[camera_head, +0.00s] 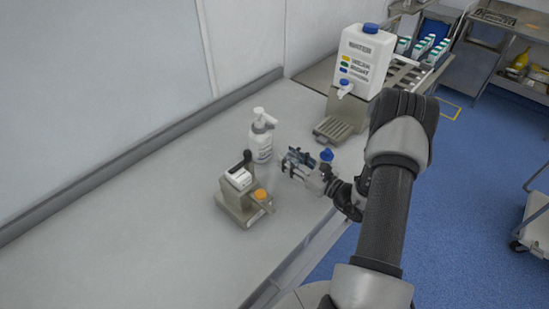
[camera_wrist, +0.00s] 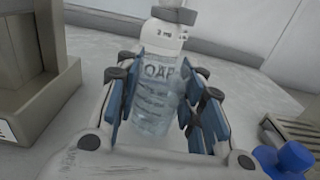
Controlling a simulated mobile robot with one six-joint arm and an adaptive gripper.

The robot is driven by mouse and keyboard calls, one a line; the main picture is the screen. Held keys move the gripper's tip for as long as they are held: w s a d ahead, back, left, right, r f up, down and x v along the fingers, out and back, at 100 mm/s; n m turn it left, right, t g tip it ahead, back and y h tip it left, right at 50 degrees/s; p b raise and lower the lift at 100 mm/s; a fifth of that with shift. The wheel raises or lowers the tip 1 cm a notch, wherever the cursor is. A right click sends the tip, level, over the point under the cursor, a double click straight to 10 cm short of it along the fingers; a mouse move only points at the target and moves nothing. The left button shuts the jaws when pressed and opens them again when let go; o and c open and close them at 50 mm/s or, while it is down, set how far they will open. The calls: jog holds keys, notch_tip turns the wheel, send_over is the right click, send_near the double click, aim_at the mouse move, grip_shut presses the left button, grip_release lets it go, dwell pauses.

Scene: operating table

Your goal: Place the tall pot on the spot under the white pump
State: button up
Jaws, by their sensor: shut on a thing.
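My gripper (camera_head: 288,162) is shut, its blue finger pads on both sides of a clear, see-through thing that looks like the tall pot (camera_wrist: 150,122). The pot's outline is faint, and in the head view my fingers hide it. A white pump bottle (camera_head: 261,143) with a soap label stands upright just beyond my fingertips. In the wrist view the bottle (camera_wrist: 163,38) is directly behind the clear thing, its lettering visible through it. I cannot tell whether the two touch. The bench spot under the pump's spout is hard to make out.
A grey-beige stand (camera_head: 235,208) with a black lever and orange-capped pot (camera_head: 260,194) is left of my gripper. A blue-topped item (camera_head: 327,155) is close on the right. Behind it are a drip tray (camera_head: 334,131) and white canister (camera_head: 366,62). The left bench is clear.

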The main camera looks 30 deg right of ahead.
aim_at(268, 152)
jog(key=b+x, duration=0.1)
jog(key=x, duration=0.6)
jog(key=shift+f, duration=0.1)
jog(key=shift+f+b, duration=0.6)
jog(key=shift+f, duration=1.1)
jog(key=shift+f, duration=0.15)
jog(key=o, duration=1.2)
